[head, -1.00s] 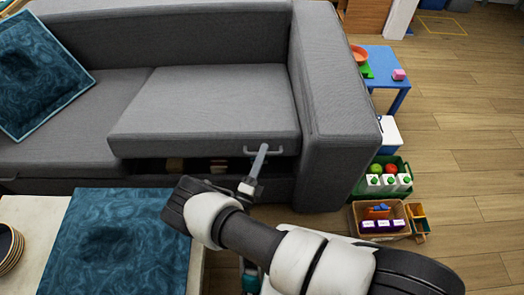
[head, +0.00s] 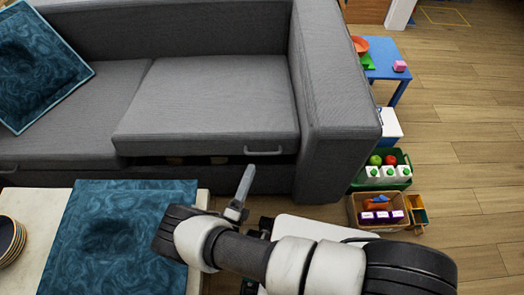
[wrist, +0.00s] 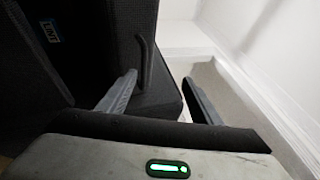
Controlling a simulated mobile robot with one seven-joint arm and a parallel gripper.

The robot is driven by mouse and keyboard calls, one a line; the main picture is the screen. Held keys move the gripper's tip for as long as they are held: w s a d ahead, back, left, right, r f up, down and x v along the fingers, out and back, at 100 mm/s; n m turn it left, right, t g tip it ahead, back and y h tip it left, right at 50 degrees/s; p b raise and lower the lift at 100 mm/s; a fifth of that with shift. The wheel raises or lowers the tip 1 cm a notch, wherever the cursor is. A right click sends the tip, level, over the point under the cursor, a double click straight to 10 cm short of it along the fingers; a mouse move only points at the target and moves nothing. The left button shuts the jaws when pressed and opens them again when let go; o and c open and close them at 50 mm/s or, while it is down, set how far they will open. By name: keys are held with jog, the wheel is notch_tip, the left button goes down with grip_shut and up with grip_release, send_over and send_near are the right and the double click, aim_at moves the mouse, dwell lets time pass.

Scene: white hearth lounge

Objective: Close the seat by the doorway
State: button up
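The grey sofa's right-hand seat (head: 210,100) is raised a little at its front, with a narrow dark gap under the front edge. Parts of a few things show dimly inside the gap. A bar handle (head: 265,151) sits on the seat's front face near the right end. My gripper (head: 246,182) is just in front of and below the handle, apart from it. In the wrist view the handle (wrist: 145,62) stands ahead, left of middle, and my gripper's two fingers (wrist: 160,95) are spread with nothing held between them.
A teal cushion (head: 35,70) leans on the left seat (head: 60,115). Right of the armrest (head: 335,100) are a blue table (head: 390,65), green crate (head: 400,184) and tan bin (head: 375,224).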

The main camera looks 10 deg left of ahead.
jog(key=shift+s+a+r, duration=0.1)
jog(key=shift+s, duration=0.45)
jog(key=c, duration=0.6)
jog(key=shift+s, duration=0.3)
jog(key=shift+c, duration=0.6)
